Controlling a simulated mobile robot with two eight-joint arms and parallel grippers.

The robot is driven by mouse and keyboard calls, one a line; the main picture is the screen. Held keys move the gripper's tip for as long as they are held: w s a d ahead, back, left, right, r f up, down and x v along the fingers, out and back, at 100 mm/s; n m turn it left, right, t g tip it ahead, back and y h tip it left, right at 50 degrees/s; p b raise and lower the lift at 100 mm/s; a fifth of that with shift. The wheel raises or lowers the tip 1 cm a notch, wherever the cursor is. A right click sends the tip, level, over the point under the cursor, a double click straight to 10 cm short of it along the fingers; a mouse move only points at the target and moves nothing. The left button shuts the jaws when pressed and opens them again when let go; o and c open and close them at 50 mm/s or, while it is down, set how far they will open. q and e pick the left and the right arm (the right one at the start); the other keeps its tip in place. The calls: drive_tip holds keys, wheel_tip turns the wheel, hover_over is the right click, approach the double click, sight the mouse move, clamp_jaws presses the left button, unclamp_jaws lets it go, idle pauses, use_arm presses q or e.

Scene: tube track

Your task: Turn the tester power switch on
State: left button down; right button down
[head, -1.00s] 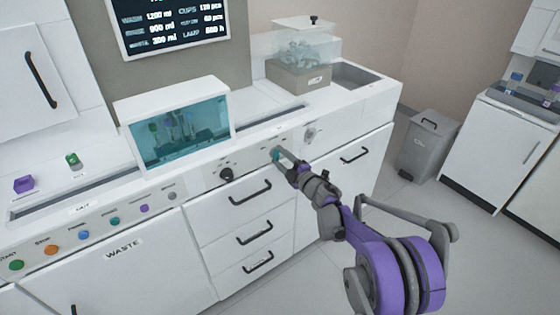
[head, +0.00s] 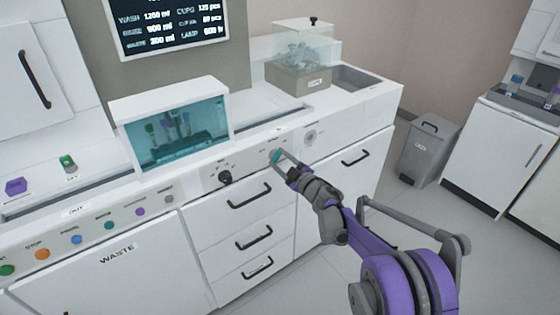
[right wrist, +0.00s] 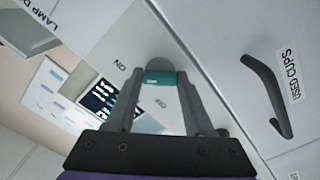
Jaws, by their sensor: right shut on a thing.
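The power switch shows as a small teal-tipped lever (head: 274,156) on the white front panel, right of the black knob. In the right wrist view the teal lever piece (right wrist: 160,78) lies between the fingertips of my right gripper (right wrist: 163,84), with an ON label (right wrist: 121,66) near it on the panel. My right gripper (head: 280,157) is shut on this lever in the head view, its arm reaching in from the lower right. The fingers hide part of the lever, and its exact on or off position cannot be told. My left gripper is not in view.
A black rotary knob (head: 225,177) sits left of the switch. Drawers with black handles (head: 249,197) lie below. A row of coloured buttons (head: 75,239) runs along the left panel. A grey bin (head: 426,150) stands at right, with open floor before it.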

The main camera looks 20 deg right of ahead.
drive_tip(key=shift+c, duration=1.4)
unclamp_jaws()
drive_tip(key=shift+s, duration=0.1)
drive_tip(key=v, duration=1)
drive_tip(key=shift+s+p, duration=0.35)
drive_tip(key=shift+p, duration=0.1)
drive_tip(key=shift+d+r, duration=0.1)
drive_tip(key=shift+d, duration=0.05)
